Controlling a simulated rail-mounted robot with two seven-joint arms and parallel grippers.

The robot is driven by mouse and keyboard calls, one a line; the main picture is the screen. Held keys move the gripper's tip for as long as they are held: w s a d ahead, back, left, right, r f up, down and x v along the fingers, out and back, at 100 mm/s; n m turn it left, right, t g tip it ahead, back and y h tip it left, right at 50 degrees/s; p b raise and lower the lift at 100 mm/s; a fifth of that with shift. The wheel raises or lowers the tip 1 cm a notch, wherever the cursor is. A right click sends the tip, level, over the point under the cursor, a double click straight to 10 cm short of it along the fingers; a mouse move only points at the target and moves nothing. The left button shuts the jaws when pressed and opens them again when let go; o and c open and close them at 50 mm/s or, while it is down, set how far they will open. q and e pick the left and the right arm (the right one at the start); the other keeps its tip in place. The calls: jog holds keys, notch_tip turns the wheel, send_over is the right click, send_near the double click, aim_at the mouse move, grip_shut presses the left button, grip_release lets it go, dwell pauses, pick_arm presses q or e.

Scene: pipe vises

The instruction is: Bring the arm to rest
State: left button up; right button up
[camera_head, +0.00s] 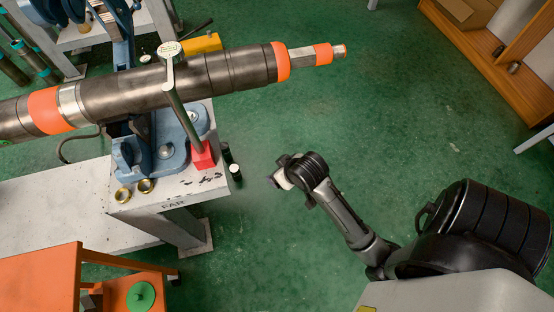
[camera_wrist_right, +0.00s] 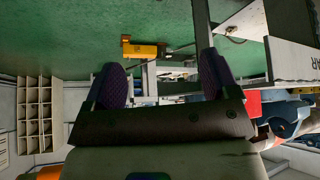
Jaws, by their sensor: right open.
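My right arm (camera_head: 345,210) reaches in from the lower right over the green floor in the head view. My right gripper (camera_head: 276,182) is apart from the pipe and the bench, to the right of the bench. In the right wrist view my right gripper (camera_wrist_right: 162,82) has its two purple-padded fingers spread wide, with nothing between them. My left gripper is not in view.
A dark pipe (camera_head: 205,75) with orange bands lies across a blue vise (camera_head: 165,155). The vise stands on a grey bench (camera_head: 170,203) with a red block (camera_head: 203,157) and brass rings (camera_head: 123,195). An orange table (camera_head: 45,280) is lower left. Open floor (camera_head: 400,120) lies right.

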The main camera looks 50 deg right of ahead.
dwell(0.3)
jog(key=s+a+r+n+g+y+p, duration=0.1)
jog(key=s+a+r+n+p, duration=0.1)
jog(key=s+a+r+p, duration=0.45)
jog(key=s+a+r+n+g+y+p, duration=0.1)
jog(key=s+a+r+n+g+p, duration=0.15)
jog(key=s+r+p, duration=0.6)
jog(key=w+p+v, duration=0.2)
jog(key=p+v, duration=0.9)
jog(key=p, duration=0.1)
jog(key=w+a+r+p+v, duration=0.1)
jog(key=w+p+v, duration=0.2)
jog(key=p+v, duration=0.8)
jog(key=w+r+p+v, duration=0.1)
jog(key=w+p+v, duration=0.2)
jog(key=p+v, duration=0.8)
jog(key=a+m+t+p, duration=0.1)
jog(key=p, duration=0.3)
jog(key=shift+r, duration=0.35)
